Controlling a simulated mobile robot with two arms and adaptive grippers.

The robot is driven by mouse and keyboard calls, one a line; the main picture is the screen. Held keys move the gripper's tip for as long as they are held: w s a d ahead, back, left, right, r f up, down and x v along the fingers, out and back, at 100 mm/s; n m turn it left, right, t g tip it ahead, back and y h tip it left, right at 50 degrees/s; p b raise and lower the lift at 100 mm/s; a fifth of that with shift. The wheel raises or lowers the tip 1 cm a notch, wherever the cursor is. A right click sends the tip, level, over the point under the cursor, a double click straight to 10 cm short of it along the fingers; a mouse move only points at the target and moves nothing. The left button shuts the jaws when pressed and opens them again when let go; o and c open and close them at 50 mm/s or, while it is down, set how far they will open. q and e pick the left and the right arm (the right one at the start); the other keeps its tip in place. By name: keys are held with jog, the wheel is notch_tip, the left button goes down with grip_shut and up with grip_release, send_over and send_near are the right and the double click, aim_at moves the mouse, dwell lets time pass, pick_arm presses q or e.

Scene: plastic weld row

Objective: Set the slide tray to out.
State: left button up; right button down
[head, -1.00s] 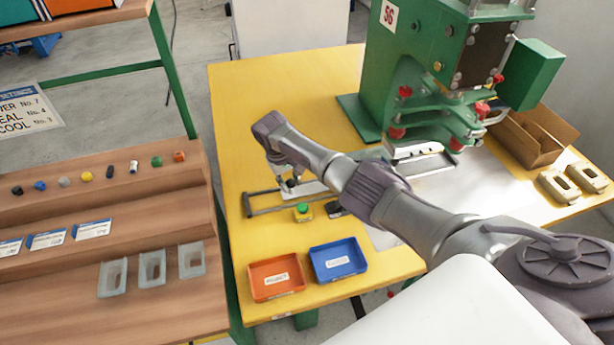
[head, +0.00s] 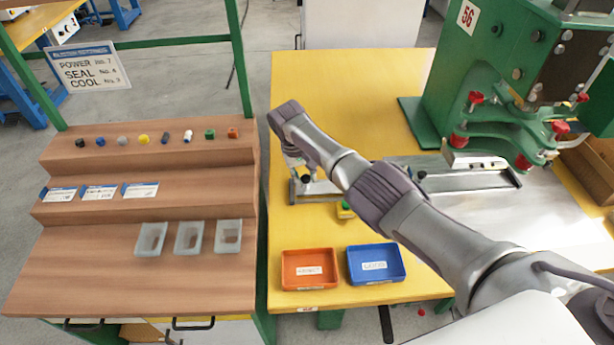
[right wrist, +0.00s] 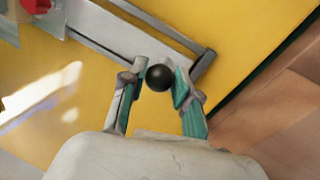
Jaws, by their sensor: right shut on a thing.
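The slide tray is a light metal plate (right wrist: 135,27) between dark rails that end in a crossbar (right wrist: 204,64) on the yellow table. Its black ball knob (right wrist: 158,77) sits between the fingers of my right gripper (right wrist: 158,88), which is shut on it, close to the rails' outer end. In the head view my right gripper (head: 300,172) is at the left end of the rails, and my forearm hides the middle of the slide. The rails' far part (head: 465,181) runs in front of the green press (head: 440,100). My left gripper is not in view.
A green button box (head: 345,210) stands close beside my right forearm. An orange bin (head: 310,283) and a blue bin (head: 375,279) are at the table's front. A stepped wooden rack (head: 150,175) with small knobs, cards and grey holders stands to the left. Yellow table behind the gripper is clear.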

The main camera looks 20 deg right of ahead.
jog(key=c, duration=0.8)
grip_release()
jog(key=shift+w+a, duration=0.15)
jog(key=shift+a, duration=0.25)
jog(key=shift+c, duration=0.2)
jog(key=shift+d, duration=0.1)
jog(key=shift+r, duration=0.25)
notch_tip(320, 180, up, 11)
jog(key=a, duration=0.2)
jog(key=shift+a+r, duration=0.15)
jog(key=shift+a, duration=0.1)
jog(key=shift+r, duration=0.1)
